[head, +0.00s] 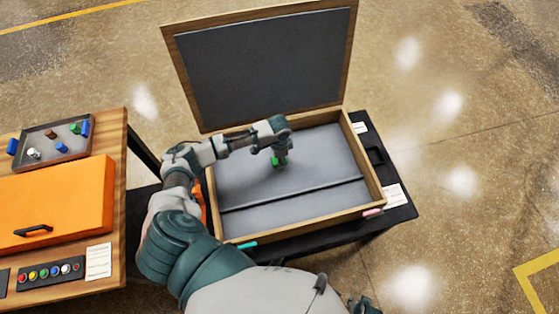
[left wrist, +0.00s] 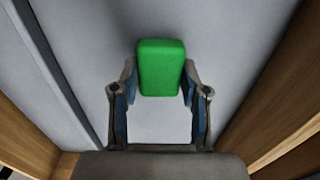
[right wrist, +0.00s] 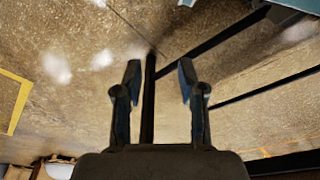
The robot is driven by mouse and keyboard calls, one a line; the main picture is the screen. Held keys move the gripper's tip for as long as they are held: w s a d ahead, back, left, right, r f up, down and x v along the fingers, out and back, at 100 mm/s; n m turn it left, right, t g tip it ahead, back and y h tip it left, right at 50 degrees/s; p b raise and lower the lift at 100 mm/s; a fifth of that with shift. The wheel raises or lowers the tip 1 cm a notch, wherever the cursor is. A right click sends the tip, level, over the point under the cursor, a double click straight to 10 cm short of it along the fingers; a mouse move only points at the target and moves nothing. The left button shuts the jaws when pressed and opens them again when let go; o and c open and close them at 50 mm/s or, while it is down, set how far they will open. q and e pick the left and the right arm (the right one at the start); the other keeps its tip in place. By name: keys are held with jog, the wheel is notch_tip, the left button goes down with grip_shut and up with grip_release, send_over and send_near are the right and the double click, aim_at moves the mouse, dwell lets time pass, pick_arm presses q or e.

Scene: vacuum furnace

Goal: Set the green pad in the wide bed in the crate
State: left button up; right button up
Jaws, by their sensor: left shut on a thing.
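The wooden crate (head: 378,187) stands open, its lid (head: 262,62) raised at the back. A thin dark divider (head: 300,192) splits its grey lining into a wide bed (head: 325,150) at the back and a narrower bed (head: 300,210) in front. My left gripper (left wrist: 160,80) is shut on the green pad (left wrist: 160,66), with a finger at each side. In the head view the green pad (head: 280,161) is over the wide bed, partly hidden by the gripper. I cannot tell whether it touches the lining. My right gripper (right wrist: 155,78) is open and empty, over bare floor.
The crate rests on a black stand (head: 398,208). On the left, a wooden table (head: 112,150) holds an orange case (head: 60,205), a tray (head: 85,150) of small coloured parts and a button panel (head: 50,274). The floor to the right is clear.

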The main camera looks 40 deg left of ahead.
pick_arm(q)
jog(key=shift+s+f, duration=0.1)
jog(key=shift+f, duration=0.65)
jog(key=shift+a+f, duration=0.15)
jog(key=shift+a, duration=0.25)
jog(key=o, duration=0.8)
jog(key=shift+a+f, duration=0.2)
jog(key=shift+a, duration=0.25)
jog(key=shift+d+r, duration=0.25)
jog(key=shift+d, duration=0.25)
jog(key=r+p, duration=0.1)
jog(key=r, duration=0.6)
jog(key=r+p, duration=0.1)
jog(key=r, duration=0.3)
jog(key=shift+a+r+p, duration=0.1)
jog(key=shift+a+p, duration=0.2)
jog(key=shift+a, duration=0.1)
jog(key=shift+d+r, duration=0.35)
jog(key=shift+d, duration=0.05)
pick_arm(e)
notch_tip(320, 180, down, 6)
jog(key=s, duration=0.2)
jog(key=shift+s+r, duration=0.2)
jog(key=shift+a, duration=0.1)
